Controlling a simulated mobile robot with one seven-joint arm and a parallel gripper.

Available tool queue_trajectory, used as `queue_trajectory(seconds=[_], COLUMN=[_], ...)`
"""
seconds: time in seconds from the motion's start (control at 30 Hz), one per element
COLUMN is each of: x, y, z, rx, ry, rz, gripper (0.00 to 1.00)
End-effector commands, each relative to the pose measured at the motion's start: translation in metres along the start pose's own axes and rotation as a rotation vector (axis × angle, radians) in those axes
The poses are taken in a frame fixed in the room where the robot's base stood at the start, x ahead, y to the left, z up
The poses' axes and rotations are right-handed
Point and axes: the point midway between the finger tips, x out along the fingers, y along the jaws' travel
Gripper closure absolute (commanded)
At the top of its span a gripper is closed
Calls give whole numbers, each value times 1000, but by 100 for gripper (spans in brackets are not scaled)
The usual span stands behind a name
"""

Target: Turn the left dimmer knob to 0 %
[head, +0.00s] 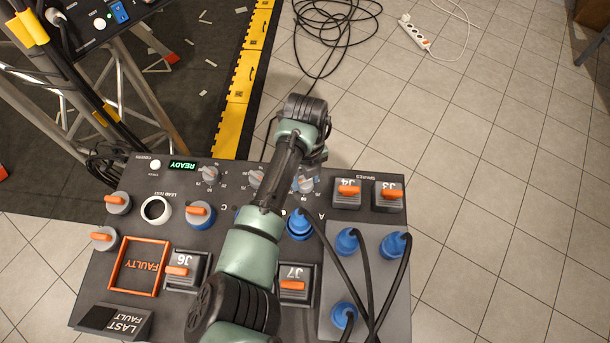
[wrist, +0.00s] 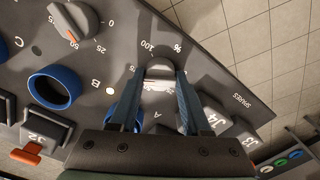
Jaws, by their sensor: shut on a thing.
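The control panel (head: 200,240) lies below me with its lettering upside down in the head view. Of the three grey dimmer knobs in its far row, the left dimmer knob (head: 305,185) is the one at the picture's right, near letter A. My gripper (wrist: 160,76) comes down over it and is shut on it, one finger on each side. The knob (wrist: 160,67) shows between the fingertips in the wrist view, with 100 and % printed beside it. Its pointer and most of its scale are hidden or unclear, so I cannot read its setting.
The middle dimmer knob (head: 256,179) and the other dimmer knob (head: 209,175) stand alongside. A blue ring socket (wrist: 54,88) is near the gripper. Blue plugs (head: 346,241) with black cables and spare switches (head: 347,193) stand at the picture's right. My arm covers the panel's middle.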

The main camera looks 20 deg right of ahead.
Motion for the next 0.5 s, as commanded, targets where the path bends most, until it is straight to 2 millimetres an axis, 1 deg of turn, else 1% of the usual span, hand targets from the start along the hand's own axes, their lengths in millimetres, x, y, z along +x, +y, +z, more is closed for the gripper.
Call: queue_trajectory(seconds=[0.03,0.1,0.13,0.37,0.5], x=[0,0,0,-1,-1], y=[0,0,0,0,0], z=[0,0,0,0,0], rx=[0,0,0,-12,-51], ry=[0,0,0,0,1], rz=[0,0,1,1,0], gripper=[84,96,100,100,100])
